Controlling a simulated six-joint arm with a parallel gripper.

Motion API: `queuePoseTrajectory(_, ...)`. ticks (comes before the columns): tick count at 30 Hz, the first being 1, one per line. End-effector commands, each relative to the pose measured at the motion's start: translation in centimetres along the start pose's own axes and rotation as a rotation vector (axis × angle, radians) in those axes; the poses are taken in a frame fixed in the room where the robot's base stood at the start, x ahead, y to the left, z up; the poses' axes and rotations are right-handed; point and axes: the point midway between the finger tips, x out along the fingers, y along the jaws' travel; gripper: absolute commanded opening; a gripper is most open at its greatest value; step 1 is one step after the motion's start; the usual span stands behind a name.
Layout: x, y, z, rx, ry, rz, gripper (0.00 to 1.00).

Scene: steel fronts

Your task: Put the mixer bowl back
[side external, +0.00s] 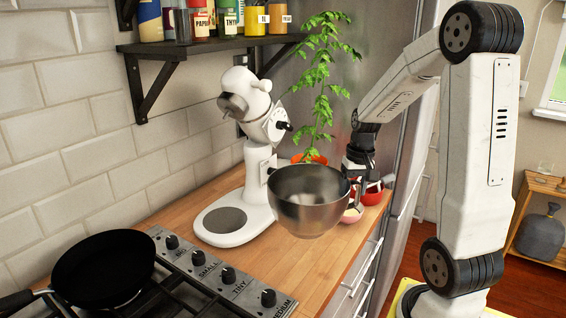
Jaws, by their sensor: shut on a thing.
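The steel mixer bowl (308,208) is in the air in front of the mixer, to the right of its base and above the counter's front part. My gripper (356,182) is shut on the bowl at its right side; the fingertips are partly hard to make out against the dark arm. The white stand mixer (260,165) stands on the wooden counter with its head tilted up. Its base (232,222) has a round grey plate with nothing on it. The bowl hides part of the counter behind it.
A stove (215,280) with a black pan (103,268) is at the front left. Red bowls (372,193) and a potted plant (318,90) stand behind the mixer bowl. A shelf (215,45) with spice jars hangs above the mixer. The fridge is at the back right.

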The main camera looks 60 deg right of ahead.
Motion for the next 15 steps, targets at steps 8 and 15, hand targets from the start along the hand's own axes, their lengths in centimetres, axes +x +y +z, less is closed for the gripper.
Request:
queuePoseTrajectory(8,0.5,0.1,0.0,0.003,0.0,-0.002,0.0)
queuePoseTrajectory(15,2.9,0.2,0.0,0.002,-0.001,-0.001,0.0)
